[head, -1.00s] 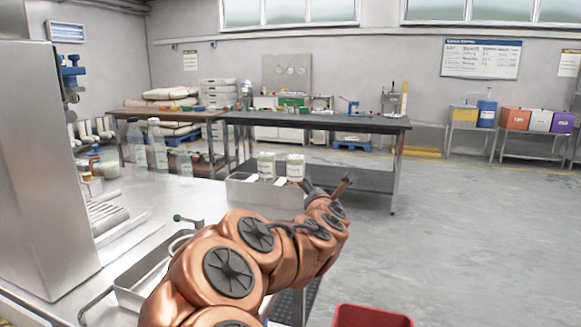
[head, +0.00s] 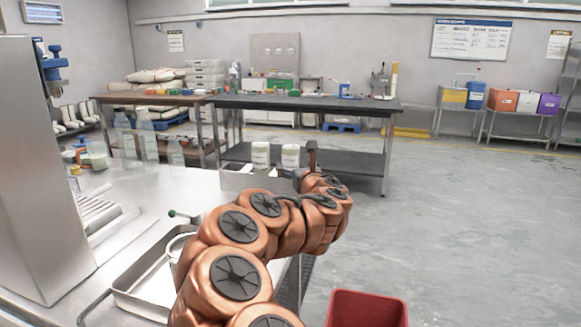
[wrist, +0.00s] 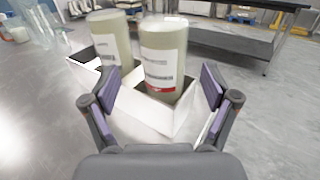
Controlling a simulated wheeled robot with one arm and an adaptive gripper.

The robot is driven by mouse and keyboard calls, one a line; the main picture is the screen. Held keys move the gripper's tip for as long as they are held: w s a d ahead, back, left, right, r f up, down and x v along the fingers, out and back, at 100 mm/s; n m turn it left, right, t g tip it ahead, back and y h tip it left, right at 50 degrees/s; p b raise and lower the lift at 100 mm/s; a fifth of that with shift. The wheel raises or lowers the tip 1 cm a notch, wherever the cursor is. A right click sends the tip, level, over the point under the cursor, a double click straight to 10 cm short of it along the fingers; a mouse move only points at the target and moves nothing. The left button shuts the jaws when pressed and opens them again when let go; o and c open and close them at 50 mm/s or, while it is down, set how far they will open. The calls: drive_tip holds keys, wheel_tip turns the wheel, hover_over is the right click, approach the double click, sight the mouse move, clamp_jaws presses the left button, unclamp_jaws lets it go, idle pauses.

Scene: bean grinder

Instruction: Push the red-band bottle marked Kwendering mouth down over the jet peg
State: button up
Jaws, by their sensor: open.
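Two pale bottles with white labels stand side by side in a light-coloured bin at the bench's far end. The right one in the wrist view has a red band (wrist: 163,60) low on its label; the printed name is too small to read. The other bottle (wrist: 110,40) stands to its left, with no red band visible. My gripper (wrist: 160,95) is open, its fingers apart on either side of the red-band bottle's lower part in the picture, with nothing held. In the head view my gripper (head: 308,165) is just right of both bottles. I cannot make out the jet peg.
The bin (head: 235,181) has raised walls around the bottles. Clear bottles (head: 150,148) stand on the steel bench at left. A metal tray (head: 150,285) lies nearer, and a red bin (head: 366,309) is at the lower right. Floor to the right is open.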

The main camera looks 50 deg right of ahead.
sight(294, 162)
drive_tip(key=shift+d+x, duration=0.25)
drive_tip(key=shift+x, duration=2.3)
drive_tip(key=shift+s, duration=0.15)
drive_tip(key=c, duration=1)
